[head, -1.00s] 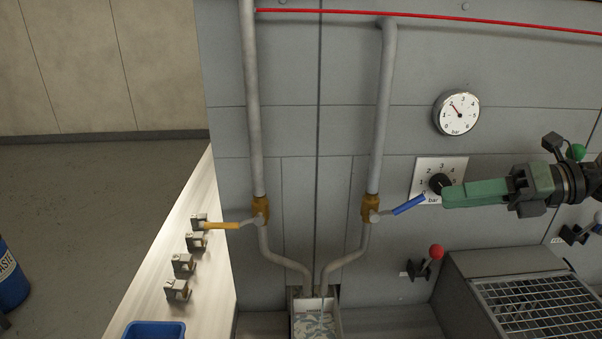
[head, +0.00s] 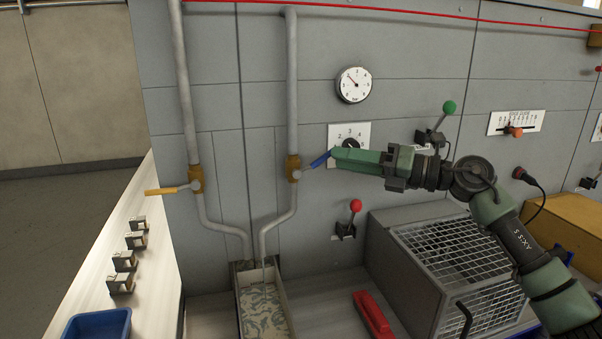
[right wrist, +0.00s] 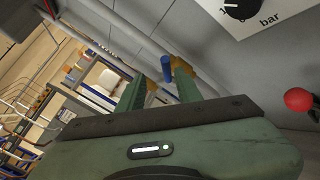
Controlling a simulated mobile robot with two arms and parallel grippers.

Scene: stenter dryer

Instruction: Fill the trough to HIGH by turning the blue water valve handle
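The blue valve handle (head: 320,159) sticks out to the right and slightly up from its brass valve body (head: 293,168) on the right-hand grey pipe. The trough (head: 239,312) stands below the pipes, with patterned pale blue-grey contents; I cannot read its level. My right gripper (head: 335,158) is at the handle's free end. In the right wrist view, the gripper (right wrist: 160,77) has its fingers apart, with the blue handle (right wrist: 167,68) showing in the gap near the tips. I cannot tell whether a finger touches it. My left gripper is out of view.
A yellow handle (head: 166,191) is on the left pipe. A pressure gauge (head: 354,85) and black knob (head: 350,145) are on the wall close by. A red-knobbed lever (head: 350,218) sits below my right gripper, and a mesh cage (head: 450,250) stands at lower right.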

